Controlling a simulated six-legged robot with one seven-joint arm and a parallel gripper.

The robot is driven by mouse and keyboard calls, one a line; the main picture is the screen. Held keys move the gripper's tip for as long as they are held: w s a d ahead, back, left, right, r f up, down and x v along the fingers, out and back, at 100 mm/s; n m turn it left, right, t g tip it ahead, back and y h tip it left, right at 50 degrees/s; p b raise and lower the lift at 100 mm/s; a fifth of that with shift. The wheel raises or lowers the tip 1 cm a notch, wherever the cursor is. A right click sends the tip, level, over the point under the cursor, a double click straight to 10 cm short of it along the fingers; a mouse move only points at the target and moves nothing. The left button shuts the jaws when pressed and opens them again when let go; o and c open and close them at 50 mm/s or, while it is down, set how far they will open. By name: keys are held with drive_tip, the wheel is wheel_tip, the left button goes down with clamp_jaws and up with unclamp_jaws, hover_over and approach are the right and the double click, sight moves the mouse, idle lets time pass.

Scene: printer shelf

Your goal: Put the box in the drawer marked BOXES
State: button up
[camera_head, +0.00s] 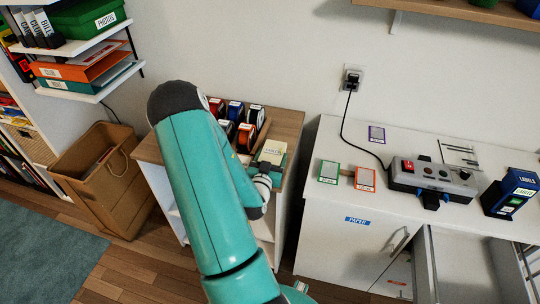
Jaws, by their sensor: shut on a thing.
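A small cream box (273,151) with a printed label is in the middle of the view, just beyond my teal arm. My gripper (267,167) is shut on it, above the right side of the small wooden-topped cabinet. My arm hides part of the gripper, and I cannot tell whether the box touches the top. An open drawer (466,252) shows at the lower right in the white counter, cut off by the frame. I cannot read a BOXES mark on any drawer.
The white counter (345,143) holds coloured cards, a grey device (432,178) and a dark blue labelled box (510,193). A PAPER label (357,220) is on its front. Several tape rolls (246,136) stand beside the gripper. A brown bin (105,180) is left.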

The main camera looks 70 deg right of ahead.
drive_tip(key=shift+w, duration=0.15)
drive_tip(key=shift+a, duration=0.1)
drive_tip(key=shift+s+f, duration=0.1)
drive_tip(key=shift+s, duration=0.1)
drive_tip(key=o, duration=1)
drive_tip(key=shift+w, duration=0.1)
